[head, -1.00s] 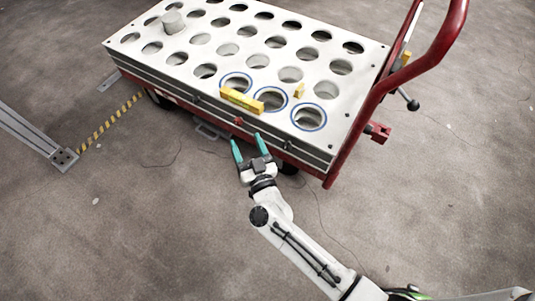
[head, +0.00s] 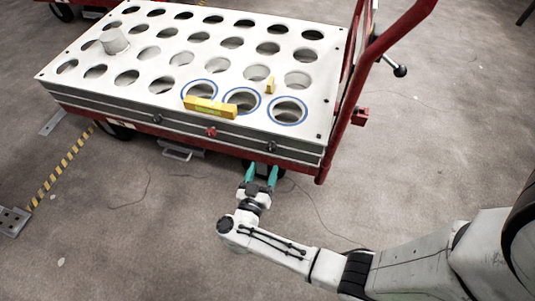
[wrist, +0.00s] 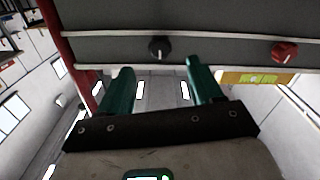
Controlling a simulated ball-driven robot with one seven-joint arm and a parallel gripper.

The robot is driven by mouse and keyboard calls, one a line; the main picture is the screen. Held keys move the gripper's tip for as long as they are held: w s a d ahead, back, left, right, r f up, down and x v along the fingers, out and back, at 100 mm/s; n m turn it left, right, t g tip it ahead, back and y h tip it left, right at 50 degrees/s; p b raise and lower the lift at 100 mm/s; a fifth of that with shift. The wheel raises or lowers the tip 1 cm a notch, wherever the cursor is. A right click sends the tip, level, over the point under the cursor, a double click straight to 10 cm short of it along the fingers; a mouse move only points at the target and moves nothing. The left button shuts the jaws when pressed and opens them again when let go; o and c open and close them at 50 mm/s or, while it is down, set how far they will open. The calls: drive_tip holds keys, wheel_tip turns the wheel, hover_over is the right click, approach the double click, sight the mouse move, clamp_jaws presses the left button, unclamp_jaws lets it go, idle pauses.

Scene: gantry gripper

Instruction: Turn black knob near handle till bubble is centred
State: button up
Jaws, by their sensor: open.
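The black knob near the handle (head: 271,146) sits on the front side of the white-topped cart, at its right end. It also shows in the wrist view (wrist: 158,48), with a white pointer line. My gripper (head: 261,172) is open and empty, its teal fingers just short of this knob. In the wrist view the knob lies beyond and roughly between the fingertips (wrist: 157,68), untouched. A yellow spirit level (head: 210,107) lies along the top's front edge. Its green vial shows in the wrist view (wrist: 255,78), but I cannot tell where the bubble is. A smaller yellow level (head: 270,85) stands farther right.
A red knob (head: 211,131) and another black knob (head: 157,118) sit farther left on the same side. The red cart handle (head: 375,65) rises at the right. A grey cylinder (head: 114,41) stands on the holed top (head: 60,77). Floor in front is mostly clear.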

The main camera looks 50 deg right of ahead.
sight(270, 150)
drive_tip(key=b+x, duration=0.1)
drive_tip(key=x, duration=0.6)
drive_tip(key=shift+d, duration=0.1)
drive_tip(key=c, duration=1)
drive_tip(key=shift+c, duration=0.2)
drive_tip(key=shift+m, duration=0.3)
drive_tip(key=m, duration=0.2)
drive_tip(key=shift+m, duration=0.4)
drive_tip(key=m, duration=0.3)
drive_tip(key=shift+m, duration=0.3)
drive_tip(key=m, duration=0.3)
drive_tip(key=shift+m, duration=0.3)
drive_tip(key=shift+m+b, duration=0.3)
drive_tip(key=shift+m, duration=1.8)
